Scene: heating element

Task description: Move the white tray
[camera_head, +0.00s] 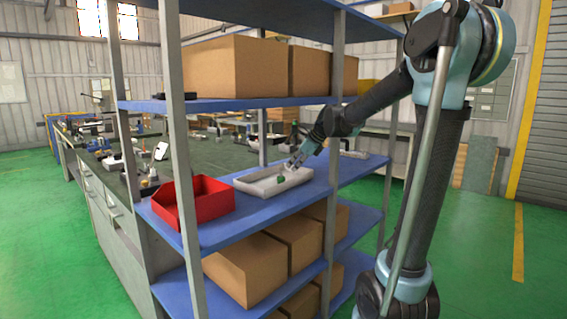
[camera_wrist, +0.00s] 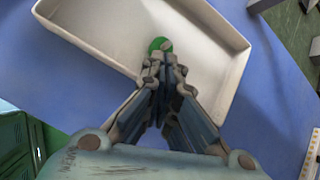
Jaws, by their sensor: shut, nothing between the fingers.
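The white tray (camera_head: 258,190) lies on the blue middle shelf, to the right of a red bin. A small green object (camera_head: 281,180) is inside it. In the wrist view the tray (camera_wrist: 215,40) fills the top of the picture, and the green object (camera_wrist: 158,44) shows just beyond my fingertips. My gripper (camera_head: 292,166) reaches in from the right, over the tray. In the wrist view my gripper (camera_wrist: 165,62) has its fingertips together, with nothing held.
A red bin (camera_head: 205,200) stands left of the tray on the blue shelf (camera_head: 232,232). Grey shelf posts (camera_head: 178,130) rise in front. Cardboard boxes (camera_head: 235,66) sit on the shelf above, and more sit below. Bare shelf shows to the right of the tray.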

